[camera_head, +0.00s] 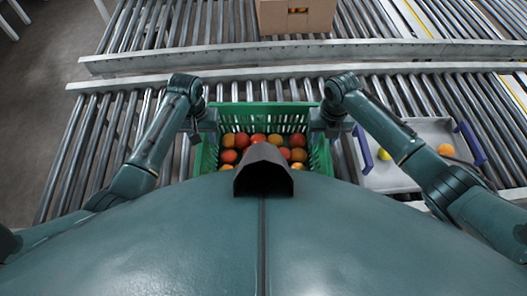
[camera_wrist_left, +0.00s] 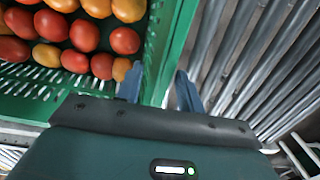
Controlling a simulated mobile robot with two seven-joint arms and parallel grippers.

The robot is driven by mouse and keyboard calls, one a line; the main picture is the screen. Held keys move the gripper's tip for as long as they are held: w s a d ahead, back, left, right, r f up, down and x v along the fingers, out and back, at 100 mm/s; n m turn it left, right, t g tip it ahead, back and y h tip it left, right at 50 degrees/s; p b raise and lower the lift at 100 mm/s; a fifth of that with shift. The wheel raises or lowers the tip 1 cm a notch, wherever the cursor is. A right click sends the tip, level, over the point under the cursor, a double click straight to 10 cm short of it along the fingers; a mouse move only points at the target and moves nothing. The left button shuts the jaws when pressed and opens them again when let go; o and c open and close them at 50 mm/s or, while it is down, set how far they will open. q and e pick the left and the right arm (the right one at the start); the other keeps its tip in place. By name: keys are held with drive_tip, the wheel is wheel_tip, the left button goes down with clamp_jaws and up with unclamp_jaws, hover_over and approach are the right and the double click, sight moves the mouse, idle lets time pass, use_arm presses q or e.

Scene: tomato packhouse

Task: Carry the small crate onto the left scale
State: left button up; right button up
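A green slatted crate (camera_head: 240,116) full of red and orange tomatoes stands on the roller conveyor in front of me, with its near side hidden by my body. My left gripper (camera_head: 204,134) is at the crate's left wall. In the left wrist view, the gripper's fingers (camera_wrist_left: 159,88) stand apart, one inside and one outside the crate's green wall (camera_wrist_left: 161,50), with gaps showing. My right gripper (camera_head: 325,128) is at the crate's right wall; its fingers are too hidden to judge. I cannot make out a scale in either view.
A pale tray (camera_head: 428,127) with blue handles and a few fruits lies to the right, under my right arm. A cardboard box (camera_head: 295,20) stands on the far conveyor. A metal rail (camera_head: 250,55) runs between the conveyors. Rollers left of the crate (camera_head: 95,150) are bare.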

use_arm(q)
clamp_jaws()
use_arm(e)
clamp_jaws()
use_arm(q)
drive_tip(key=shift+w+r, duration=0.1)
drive_tip(key=shift+r, duration=0.05)
use_arm(e)
drive_tip(key=shift+w+r, duration=0.1)
idle(0.6)
